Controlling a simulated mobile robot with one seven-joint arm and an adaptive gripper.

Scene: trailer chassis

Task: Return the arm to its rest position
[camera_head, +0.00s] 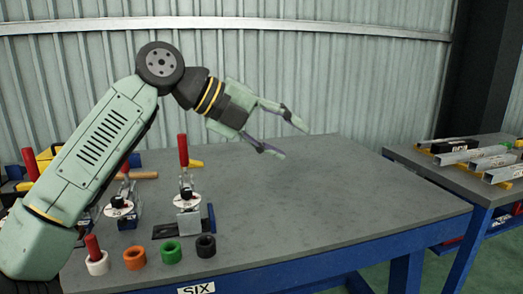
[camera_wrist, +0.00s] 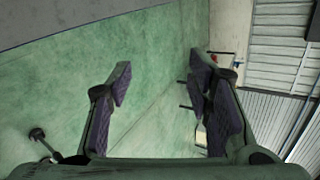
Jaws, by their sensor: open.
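My gripper (camera_head: 285,137) is open and empty in the head view. It hangs in the air above the grey-topped workbench (camera_head: 330,205), with its fingers pointing right and down. My arm reaches up from the lower left, bends at a round black joint and leans over the bench. In the wrist view my gripper (camera_wrist: 165,95) shows two dark purple finger pads set wide apart with nothing between them. Behind them are the green floor (camera_wrist: 60,75) and a pale ribbed wall (camera_wrist: 285,60).
White, orange, green (camera_head: 171,252) and black rings (camera_head: 206,246) lie along the front edge. The bench's middle and right are clear. A second bench (camera_head: 470,185) at right holds metal profiles (camera_head: 475,155).

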